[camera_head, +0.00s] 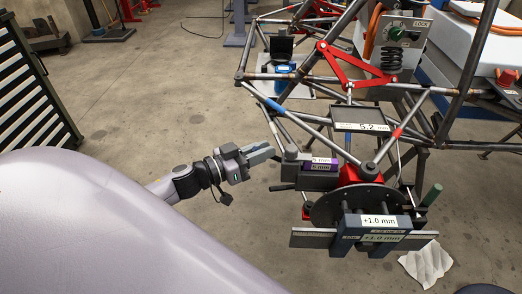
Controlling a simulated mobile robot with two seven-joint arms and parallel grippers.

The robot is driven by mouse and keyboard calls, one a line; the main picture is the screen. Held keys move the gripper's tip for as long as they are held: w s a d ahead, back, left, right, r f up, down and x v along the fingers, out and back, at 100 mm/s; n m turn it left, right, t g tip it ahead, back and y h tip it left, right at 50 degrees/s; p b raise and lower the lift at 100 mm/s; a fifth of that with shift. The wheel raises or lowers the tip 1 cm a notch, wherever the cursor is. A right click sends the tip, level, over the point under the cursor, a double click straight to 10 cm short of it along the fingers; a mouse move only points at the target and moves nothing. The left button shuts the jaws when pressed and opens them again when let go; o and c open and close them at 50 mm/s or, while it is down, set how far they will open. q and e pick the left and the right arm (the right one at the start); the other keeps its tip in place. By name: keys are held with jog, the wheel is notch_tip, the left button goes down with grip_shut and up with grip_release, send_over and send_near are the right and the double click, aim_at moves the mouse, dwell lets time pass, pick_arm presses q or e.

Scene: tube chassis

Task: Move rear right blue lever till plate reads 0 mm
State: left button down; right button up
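A tube chassis (310,120) of grey steel tubes stands right of centre. At its near corner a plate (378,222) on a round dark disc reads "+1.0 mm", with a second "+1.0 mm" readout just below. A small blue part (284,69) sits at the chassis's far left; I cannot tell whether it is the blue lever. My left gripper (262,154) points right, just left of a grey block with a purple "5 mm" label (320,165). It appears to hold nothing, and its finger gap is unclear. My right gripper is not in view.
A small screen (361,127) on the chassis reads about "5.2". Red brackets (345,65) and a "LOCK" panel (402,32) stand behind it. A dark short bar (282,187) sticks out left below the grey block. A white cloth (427,263) lies on the floor.

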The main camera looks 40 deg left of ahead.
pick_arm(q)
jog(key=shift+f, duration=0.1)
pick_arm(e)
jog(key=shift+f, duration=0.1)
